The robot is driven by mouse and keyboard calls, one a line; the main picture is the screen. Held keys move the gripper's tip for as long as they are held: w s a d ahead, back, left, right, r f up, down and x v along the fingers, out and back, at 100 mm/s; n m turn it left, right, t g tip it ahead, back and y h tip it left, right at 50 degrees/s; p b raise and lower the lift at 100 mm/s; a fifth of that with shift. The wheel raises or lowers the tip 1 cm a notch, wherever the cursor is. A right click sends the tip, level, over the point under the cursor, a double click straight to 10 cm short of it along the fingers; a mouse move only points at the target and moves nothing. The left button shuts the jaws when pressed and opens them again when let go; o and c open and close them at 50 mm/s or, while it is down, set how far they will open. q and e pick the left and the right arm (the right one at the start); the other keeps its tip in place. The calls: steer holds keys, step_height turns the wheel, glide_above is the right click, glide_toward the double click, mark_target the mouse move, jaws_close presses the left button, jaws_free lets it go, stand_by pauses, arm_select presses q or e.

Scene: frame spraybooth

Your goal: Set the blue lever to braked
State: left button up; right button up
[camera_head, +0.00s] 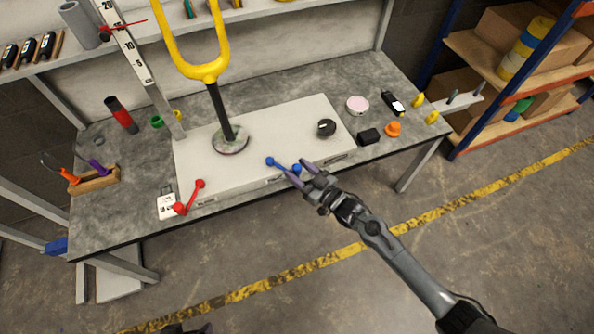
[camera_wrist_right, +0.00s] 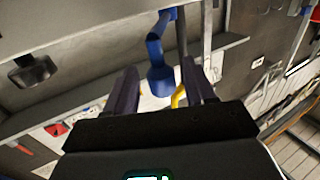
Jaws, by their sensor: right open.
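The blue lever (camera_head: 270,161) is mounted at the front edge of the pale panel on the workbench, with its ball end pointing up and left. My right gripper (camera_head: 298,170) is at the lever, its arm coming in from the lower right. In the right wrist view, the blue lever (camera_wrist_right: 158,68) stands between the two spread dark fingers (camera_wrist_right: 160,88), with space on either side. The right gripper is open. It partly hides the lever's base in the head view. A small dark part at the bottom edge may be my left gripper (camera_head: 185,328), mostly cut off.
A red lever (camera_head: 190,198) sits on the panel's front left. A black knob (camera_head: 326,127) is at its right. A yellow fork on a dark post (camera_head: 217,105) rises behind. Small items lie on the bench's right. The floor in front is clear.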

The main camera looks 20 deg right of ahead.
steer(key=shift+w+a, duration=0.25)
steer(key=shift+w, duration=0.2)
jaws_close()
